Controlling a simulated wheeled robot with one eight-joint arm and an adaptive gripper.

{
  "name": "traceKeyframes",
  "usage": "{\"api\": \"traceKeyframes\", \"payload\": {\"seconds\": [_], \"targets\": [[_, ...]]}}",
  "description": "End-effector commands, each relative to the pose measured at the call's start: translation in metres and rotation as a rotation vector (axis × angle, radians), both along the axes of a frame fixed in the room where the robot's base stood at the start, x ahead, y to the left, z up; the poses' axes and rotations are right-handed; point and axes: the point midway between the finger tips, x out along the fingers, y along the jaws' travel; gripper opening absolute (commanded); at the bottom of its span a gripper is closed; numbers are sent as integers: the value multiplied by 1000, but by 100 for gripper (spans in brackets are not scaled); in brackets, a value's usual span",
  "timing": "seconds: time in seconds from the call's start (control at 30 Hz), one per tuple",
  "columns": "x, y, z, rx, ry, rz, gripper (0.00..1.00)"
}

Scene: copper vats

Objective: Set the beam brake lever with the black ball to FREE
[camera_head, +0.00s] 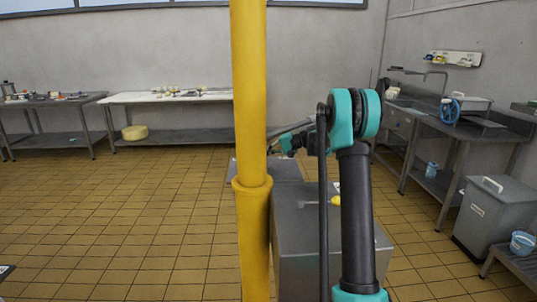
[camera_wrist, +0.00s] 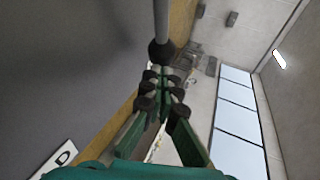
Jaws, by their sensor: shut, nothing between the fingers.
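The brake lever's black ball (camera_wrist: 161,52) shows in the wrist view at the end of a grey rod (camera_wrist: 161,18). My gripper (camera_wrist: 165,78) has its green fingers with dark pads drawn together, with nothing held between them. The fingertips lie just below the ball in the picture; whether they touch it I cannot tell. In the head view my arm reaches to the area behind the yellow post, and the black ball cannot be made out there. No FREE marking is readable.
A thick yellow post (camera_head: 252,120) stands close in front, left of my arm. A white sign with a black letter (camera_wrist: 57,160) shows at the wrist view's lower left. Open tiled floor (camera_head: 130,220) lies left.

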Motion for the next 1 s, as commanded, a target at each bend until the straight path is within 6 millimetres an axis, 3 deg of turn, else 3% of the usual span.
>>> {"api": "traceKeyframes", "payload": {"seconds": [0.4,1.0], "targets": [[-4,23,0,0,-1,0,0],[-5,26,0,0,0,-1,0]]}}
